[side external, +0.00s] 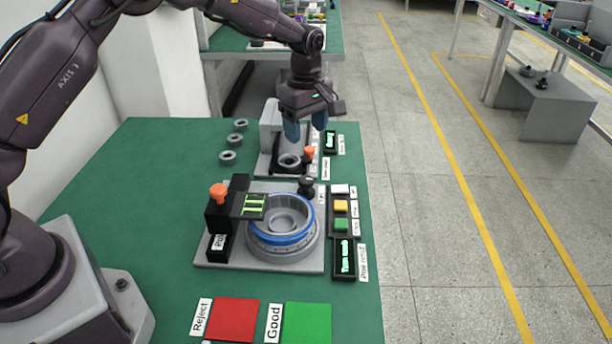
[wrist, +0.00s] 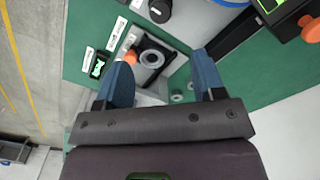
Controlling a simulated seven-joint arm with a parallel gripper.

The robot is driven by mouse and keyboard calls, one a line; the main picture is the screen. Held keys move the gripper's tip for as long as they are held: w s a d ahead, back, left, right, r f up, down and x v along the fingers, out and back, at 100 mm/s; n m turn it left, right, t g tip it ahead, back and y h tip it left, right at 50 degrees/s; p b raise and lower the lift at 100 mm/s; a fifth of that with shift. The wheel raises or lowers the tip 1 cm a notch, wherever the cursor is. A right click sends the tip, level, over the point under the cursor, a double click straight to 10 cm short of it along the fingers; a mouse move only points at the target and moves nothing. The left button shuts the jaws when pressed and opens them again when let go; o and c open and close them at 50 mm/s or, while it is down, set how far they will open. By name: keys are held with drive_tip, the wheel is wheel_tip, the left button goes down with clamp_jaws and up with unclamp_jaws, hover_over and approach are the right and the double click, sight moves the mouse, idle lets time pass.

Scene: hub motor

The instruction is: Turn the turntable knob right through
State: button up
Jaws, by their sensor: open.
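The turntable (side external: 283,250) is a round grey unit on a grey base plate, with a blue ring part seated on it. A black knob (side external: 307,183) stands at the base plate's back right corner, beside the turntable. A black round knob (wrist: 160,10), apparently the same one, shows at the top edge of the wrist view. My gripper (side external: 306,130) is open and empty, in the air above the rear fixture and behind the knob, not touching it. In the wrist view, my gripper's (wrist: 164,72) two blue fingers are spread apart with nothing between them.
The rear fixture (side external: 265,165) has an orange knob (side external: 309,152). A black post with an orange top (side external: 219,192) stands left of the turntable. Coloured buttons (side external: 341,207) and a display (side external: 344,258) are at right. Red (side external: 232,320) and green (side external: 308,322) pads lie in front. Loose rings (side external: 228,157) lie back left.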

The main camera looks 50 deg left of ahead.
sight(306, 179)
wheel_tip(306, 179, down, 13)
drive_tip(key=shift+r, duration=0.1)
idle(0.4)
drive_tip(key=c, duration=0.9)
